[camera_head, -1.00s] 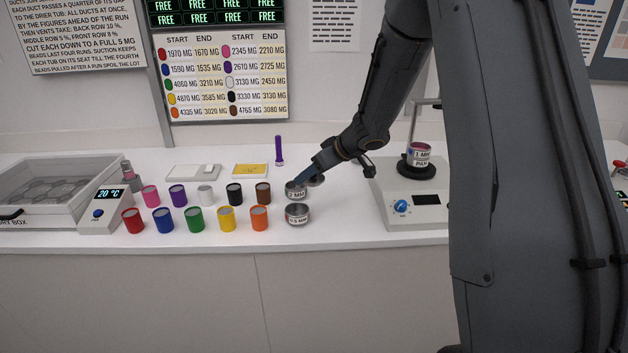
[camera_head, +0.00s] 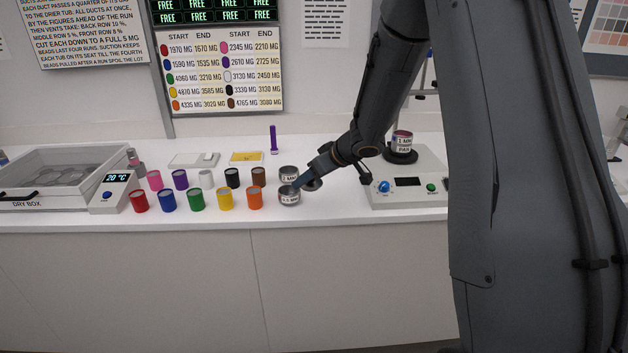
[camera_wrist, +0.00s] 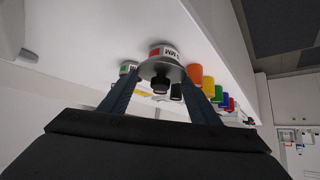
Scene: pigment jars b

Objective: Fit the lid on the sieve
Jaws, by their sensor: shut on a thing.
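The lid (camera_wrist: 163,70) is a grey disc with a black knob (camera_wrist: 160,86). It lies between the two fingers of my gripper (camera_wrist: 162,77), which is shut on it. In the head view my gripper (camera_head: 294,187) is at the top of the 0.5 mm sieve (camera_head: 289,199), a short metal cup with a white label. In the wrist view that sieve (camera_wrist: 164,51) shows a red-marked label right behind the lid. I cannot tell whether the lid rests on the rim or is just above it. The 2 mm sieve (camera_head: 288,173) stands just behind.
Colored jars stand in two rows to the left, the orange jar (camera_head: 255,198) nearest. A purple tube (camera_head: 274,140) stands at the back. The counter front edge is close.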

